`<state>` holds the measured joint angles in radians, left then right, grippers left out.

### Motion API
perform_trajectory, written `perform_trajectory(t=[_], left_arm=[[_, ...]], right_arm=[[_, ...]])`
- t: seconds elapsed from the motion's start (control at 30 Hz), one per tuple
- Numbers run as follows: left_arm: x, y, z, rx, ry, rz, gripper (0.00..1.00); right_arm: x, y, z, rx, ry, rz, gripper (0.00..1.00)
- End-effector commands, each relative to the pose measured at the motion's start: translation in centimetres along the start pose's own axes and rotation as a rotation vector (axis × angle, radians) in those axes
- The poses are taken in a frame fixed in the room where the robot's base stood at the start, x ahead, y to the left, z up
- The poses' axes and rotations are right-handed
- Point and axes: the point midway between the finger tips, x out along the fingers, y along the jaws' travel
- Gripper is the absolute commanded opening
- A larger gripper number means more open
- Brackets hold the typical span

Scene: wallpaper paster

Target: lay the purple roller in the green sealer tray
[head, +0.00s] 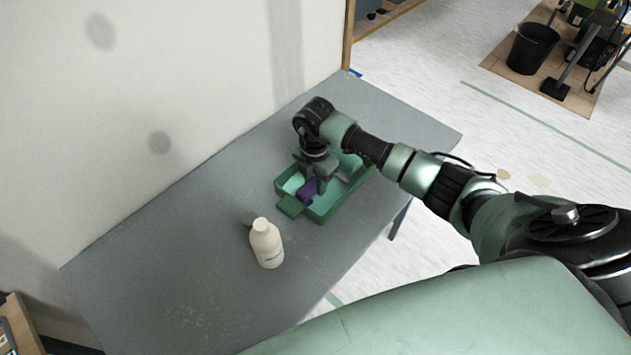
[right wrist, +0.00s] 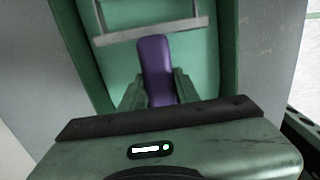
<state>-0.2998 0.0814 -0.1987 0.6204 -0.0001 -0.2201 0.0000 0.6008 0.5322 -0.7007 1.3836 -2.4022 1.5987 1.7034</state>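The green sealer tray (head: 322,217) sits on the grey table, with a lighter green inside; it also fills much of the right wrist view (right wrist: 228,60). The purple roller (head: 308,189) is over the inside of the tray, below my right gripper (head: 314,176). In the right wrist view the purple part (right wrist: 155,62) runs between the two fingers, which touch it on both sides. A grey bar frame crosses beyond its far end. I cannot tell whether the roller touches the tray floor. My left gripper is not in view.
A wall runs along the table's back edge. The table's left part is clear. A black bin (head: 532,48) stands on the floor far right.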

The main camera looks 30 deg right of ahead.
Motion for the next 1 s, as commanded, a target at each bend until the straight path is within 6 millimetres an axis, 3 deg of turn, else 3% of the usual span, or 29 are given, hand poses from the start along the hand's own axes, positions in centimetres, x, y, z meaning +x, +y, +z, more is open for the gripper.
perform_trajectory(t=[0.03,0.07,0.47,0.57,1.0], left_arm=[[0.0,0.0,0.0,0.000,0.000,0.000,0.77],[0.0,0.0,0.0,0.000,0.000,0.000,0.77],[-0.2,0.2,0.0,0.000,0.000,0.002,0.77],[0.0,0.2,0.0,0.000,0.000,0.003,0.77],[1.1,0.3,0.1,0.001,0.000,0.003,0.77]], right_arm=[[0.0,0.0,0.0,0.000,0.000,0.000,0.45],[0.0,0.0,0.0,0.000,0.000,0.000,0.52],[-0.5,0.0,0.0,0.000,-0.001,0.000,0.52],[-1.7,0.1,0.1,-0.001,-0.001,0.003,0.52],[-10.5,0.1,0.1,0.000,-0.001,0.004,0.52]])
